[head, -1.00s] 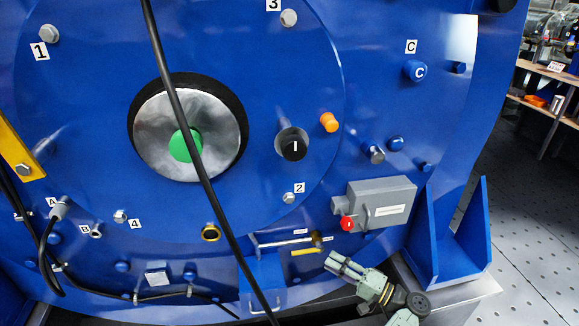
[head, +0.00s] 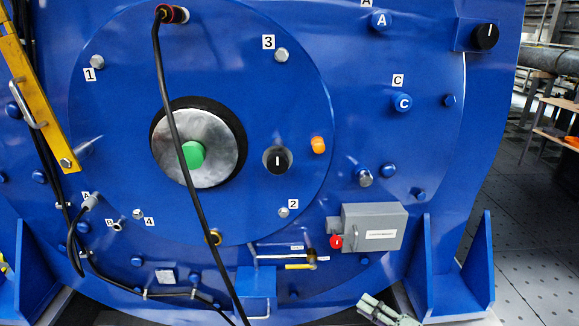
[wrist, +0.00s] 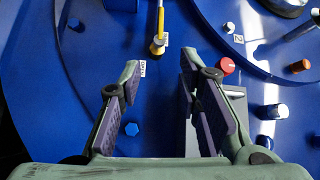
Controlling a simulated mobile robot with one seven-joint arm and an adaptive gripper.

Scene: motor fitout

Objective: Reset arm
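My gripper (head: 372,308) shows at the bottom edge of the head view, below the grey box and in front of the blue motor housing (head: 350,60). Most of my arm is out of that view. In the wrist view my gripper (wrist: 158,72) is open, with its two padded fingers apart and nothing between them. The yellow-handled valve (wrist: 157,45) lies beyond the fingertips, and a red knob (wrist: 227,66) is to the right of them.
A grey box (head: 372,226) with a red knob (head: 336,242) juts out above my gripper. A black cable (head: 183,150) hangs across the round cover. A blue bracket (head: 455,280) stands to the right, with open floor (head: 530,220) beyond.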

